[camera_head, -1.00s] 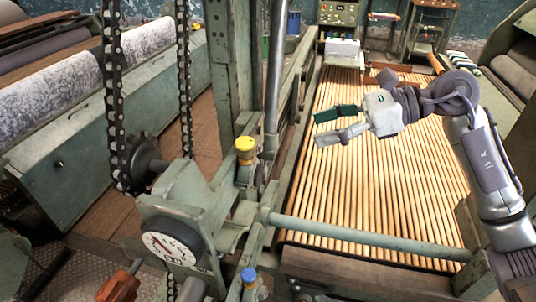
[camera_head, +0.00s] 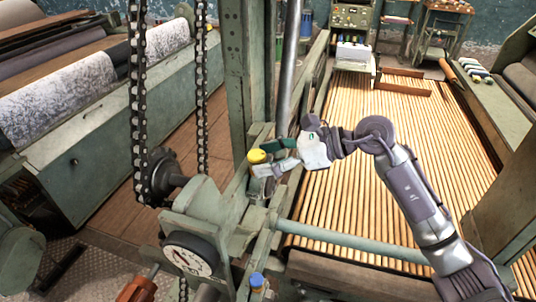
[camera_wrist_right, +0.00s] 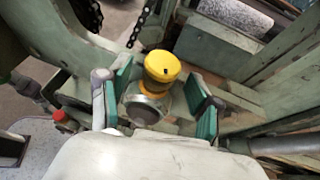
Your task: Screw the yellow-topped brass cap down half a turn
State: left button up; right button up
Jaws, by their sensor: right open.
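The yellow-topped brass cap (camera_head: 257,157) stands upright on the green machine frame in the head view. In the right wrist view the yellow top (camera_wrist_right: 162,66) has a small dark mark, and its round metal base (camera_wrist_right: 147,108) shows below it. My right gripper (camera_head: 272,156) is at the cap, coming from its right side. In the right wrist view its green-padded fingers (camera_wrist_right: 158,100) are open, one on each side of the cap's fitting, with gaps visible. I cannot tell whether either pad touches it. My left gripper is not in view.
A blue-topped cap (camera_head: 257,281) stands nearer on the same frame. A chain (camera_head: 138,100) and a dial gauge (camera_head: 188,255) are to the left. A green crossbar (camera_head: 350,242) runs in front of the slatted bed (camera_head: 400,150). A vertical steel rod (camera_head: 290,70) rises behind the cap.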

jog(key=c, duration=1.1)
jog(key=shift+s+m+t+h, duration=0.15)
jog(key=shift+m+t+h, duration=0.1)
jog(key=shift+m+t, duration=0.6)
jog(key=shift+s+m+t+h, duration=0.15)
jog(key=shift+m+t+h, duration=0.1)
jog(key=shift+m+t, duration=0.55)
jog(key=shift+c, duration=0.2)
jog(key=o, duration=1.1)
jog(key=shift+o, duration=0.2)
jog(key=v, duration=1.2)
